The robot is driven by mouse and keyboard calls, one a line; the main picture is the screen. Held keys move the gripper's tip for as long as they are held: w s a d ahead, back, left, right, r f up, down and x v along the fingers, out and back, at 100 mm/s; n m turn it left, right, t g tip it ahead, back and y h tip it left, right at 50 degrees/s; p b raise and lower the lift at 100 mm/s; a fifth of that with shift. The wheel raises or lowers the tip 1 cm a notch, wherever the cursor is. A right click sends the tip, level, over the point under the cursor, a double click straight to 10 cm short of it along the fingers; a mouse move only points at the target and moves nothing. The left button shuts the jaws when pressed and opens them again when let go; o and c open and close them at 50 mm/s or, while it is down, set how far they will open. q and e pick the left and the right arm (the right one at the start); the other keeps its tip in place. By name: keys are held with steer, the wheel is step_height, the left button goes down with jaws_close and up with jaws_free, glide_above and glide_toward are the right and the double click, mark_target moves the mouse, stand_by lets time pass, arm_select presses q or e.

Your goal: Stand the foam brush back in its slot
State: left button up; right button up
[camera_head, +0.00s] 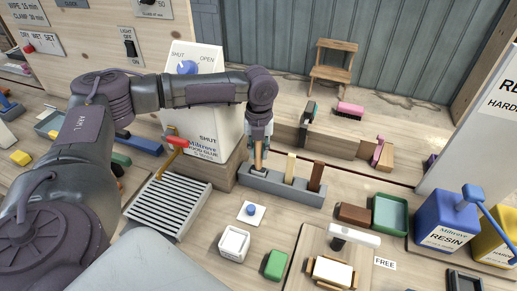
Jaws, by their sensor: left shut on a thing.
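My left gripper (260,136) points down over the left end of a grey slotted block (282,187). It is shut on an upright orange-brown wooden handle (258,157), which I take to be the foam brush; its lower end meets the block's left end, and I cannot tell how deep it sits. A light wooden piece (290,167) and a dark brown one (317,176) stand upright in the same block, to the right of the held handle. My right gripper is not in view.
A white glue box (204,125) stands close behind and left of the block. A white cup (234,243), a green block (275,265) and a wooden board (306,246) lie in front.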

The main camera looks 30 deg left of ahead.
arm_select(q)
steer(key=shift+f, duration=0.75)
steer(key=o, duration=1.5)
step_height(320, 180, up, 9)
steer(key=p, duration=1.1)
steer(key=shift+f, duration=0.1)
